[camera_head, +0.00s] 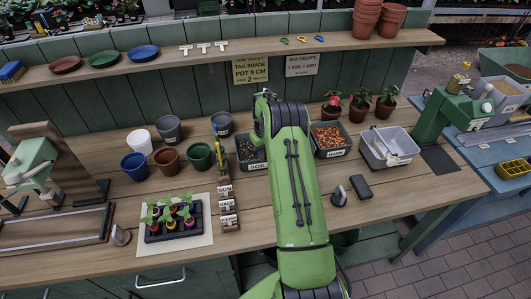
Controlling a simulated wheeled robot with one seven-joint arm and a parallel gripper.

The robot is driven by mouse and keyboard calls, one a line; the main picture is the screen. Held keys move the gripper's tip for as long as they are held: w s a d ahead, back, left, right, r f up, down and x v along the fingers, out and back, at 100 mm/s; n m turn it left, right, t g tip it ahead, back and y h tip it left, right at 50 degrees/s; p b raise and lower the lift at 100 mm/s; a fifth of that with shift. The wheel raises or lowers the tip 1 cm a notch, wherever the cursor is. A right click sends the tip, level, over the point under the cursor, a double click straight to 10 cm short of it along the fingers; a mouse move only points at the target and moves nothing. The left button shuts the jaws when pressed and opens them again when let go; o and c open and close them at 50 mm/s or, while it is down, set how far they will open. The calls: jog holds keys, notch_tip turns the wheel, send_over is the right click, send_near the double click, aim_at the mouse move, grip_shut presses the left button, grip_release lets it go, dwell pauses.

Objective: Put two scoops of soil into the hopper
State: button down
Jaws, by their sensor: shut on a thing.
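A grey bin labelled SOIL (258,167) stands mid-bench with dark soil (247,149) in it. My green arm reaches over the bench and covers the bin's right side. The arm's far end is bent down beside the soil bin. My gripper's fingers and anything they hold are hidden behind the arm. No scoop can be made out there. I cannot tell for sure which thing is the hopper. A green machine (438,117) stands at the bench's right end, and a pale green machine (32,160) at its left end.
A bin labelled BARK (337,154) stands right of my arm. Several pots, including a terracotta one (167,160), stand left of the soil. A seedling tray (174,228) is at front left. A shelf (230,46) spans the back.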

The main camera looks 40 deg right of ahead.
jog(key=shift+w+d+r+g+p, duration=0.1)
jog(key=shift+r+g+p, duration=0.1)
jog(key=shift+r+p, duration=0.35)
jog(key=shift+w+d+r+g+p, duration=0.1)
jog(key=shift+r+g+p, duration=0.15)
jog(key=shift+p, duration=0.35)
notch_tip(320, 180, up, 10)
jog(key=p, duration=0.6)
jog(key=shift+a, duration=0.1)
